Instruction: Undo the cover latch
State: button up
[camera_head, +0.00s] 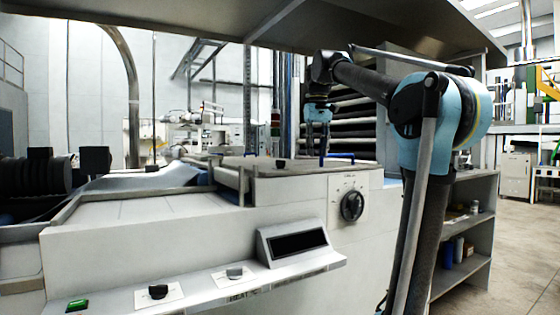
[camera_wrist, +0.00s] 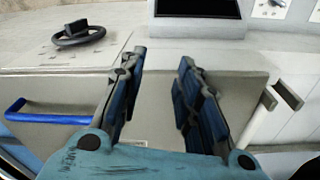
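The machine's flat cover (camera_head: 300,168) has a blue handle (camera_head: 337,158) at its right and a small dark knob (camera_head: 279,164) on top. In the wrist view the cover (camera_wrist: 150,130) lies beneath my fingers, with the blue handle (camera_wrist: 45,116) to the left. Small grey blocks (camera_wrist: 288,95) sit by the cover's right edge; I cannot tell whether these or the dark knob are the latch. My gripper (camera_head: 318,140) points down above the cover. In the wrist view my gripper (camera_wrist: 160,75) is open, with nothing between its fingers, apart from the handle.
The machine's front has a black dial (camera_head: 352,205), a dark display (camera_head: 297,242) and small knobs (camera_head: 158,292). A grey shelf unit (camera_head: 465,225) stands at the right. An overhead panel (camera_head: 270,22) spans the top. Open floor (camera_head: 525,240) lies at the far right.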

jog(key=w+a+r+n, duration=0.1)
jog(key=w+a+r, duration=0.3)
jog(key=a+r, duration=0.3)
notch_tip(320, 180, up, 7)
jog(key=n+g, duration=0.1)
jog(key=n, duration=0.1)
send_over(280, 164)
jog(key=w, duration=0.1)
jog(key=shift+d+f, duration=0.1)
jog(key=shift+f, duration=8.7)
jog(key=shift+c, duration=0.6)
grip_shut()
